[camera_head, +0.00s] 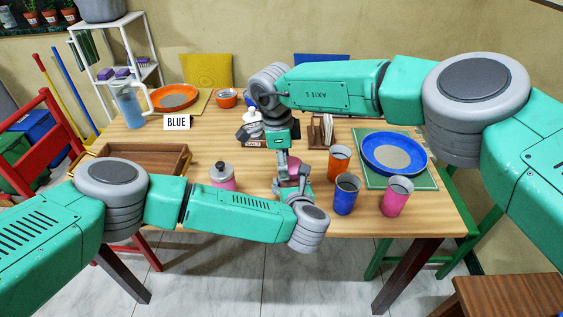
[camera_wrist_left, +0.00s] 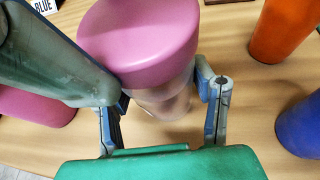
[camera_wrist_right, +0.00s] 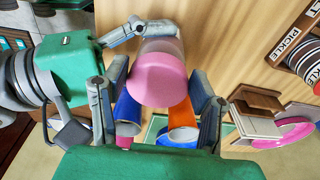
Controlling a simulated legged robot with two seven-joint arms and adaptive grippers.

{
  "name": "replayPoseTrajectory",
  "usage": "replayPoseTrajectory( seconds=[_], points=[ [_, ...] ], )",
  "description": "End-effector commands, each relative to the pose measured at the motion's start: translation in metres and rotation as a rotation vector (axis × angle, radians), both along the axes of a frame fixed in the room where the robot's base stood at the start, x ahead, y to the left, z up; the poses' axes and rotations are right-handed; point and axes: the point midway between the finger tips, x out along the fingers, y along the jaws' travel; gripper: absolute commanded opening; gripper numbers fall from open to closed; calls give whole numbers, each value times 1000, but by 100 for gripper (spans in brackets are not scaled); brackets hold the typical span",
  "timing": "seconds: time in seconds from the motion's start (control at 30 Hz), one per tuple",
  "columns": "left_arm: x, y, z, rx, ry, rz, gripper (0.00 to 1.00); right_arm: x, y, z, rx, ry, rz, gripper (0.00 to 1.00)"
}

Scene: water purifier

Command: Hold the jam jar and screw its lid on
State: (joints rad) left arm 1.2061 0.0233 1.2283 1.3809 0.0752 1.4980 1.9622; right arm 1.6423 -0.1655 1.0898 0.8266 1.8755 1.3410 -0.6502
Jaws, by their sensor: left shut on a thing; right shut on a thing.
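The jam jar (camera_wrist_left: 165,103) is a clear, see-through body held above the table. Its pink lid (camera_wrist_left: 138,42) sits at its top; I cannot tell how far it is screwed on. My left gripper (camera_wrist_left: 163,100) is shut around the jar body from the side, below the lid. My right gripper (camera_wrist_right: 160,100) comes from above and is shut on the lid, which shows between its fingers in the right wrist view (camera_wrist_right: 157,78). In the head view, the lid (camera_head: 292,171) is a small pink patch, mostly hidden by my grippers.
Orange (camera_head: 340,161), blue (camera_head: 346,196) and pink (camera_head: 397,197) cups stand close on the right. A blue plate (camera_head: 394,139) lies at the right.

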Motion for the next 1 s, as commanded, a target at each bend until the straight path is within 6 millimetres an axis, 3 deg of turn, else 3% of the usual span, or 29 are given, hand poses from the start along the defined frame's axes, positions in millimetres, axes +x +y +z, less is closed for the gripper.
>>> replayPoseTrajectory(
  seconds=[0.73,0.77,0.8,1.0],
  points=[
    [5,8,1,2,-7,13,0,-6,2,-7,-9,19,5,36],
    [5,8,1,2,-7,13,0,-6,2,-7,-9,19,5,56],
    [5,8,1,2,-7,13,0,-6,2,-7,-10,17,5,70],
    [3,6,1,0,-5,8,0,-4,2,-5,-8,11,4,74]
  ],
)
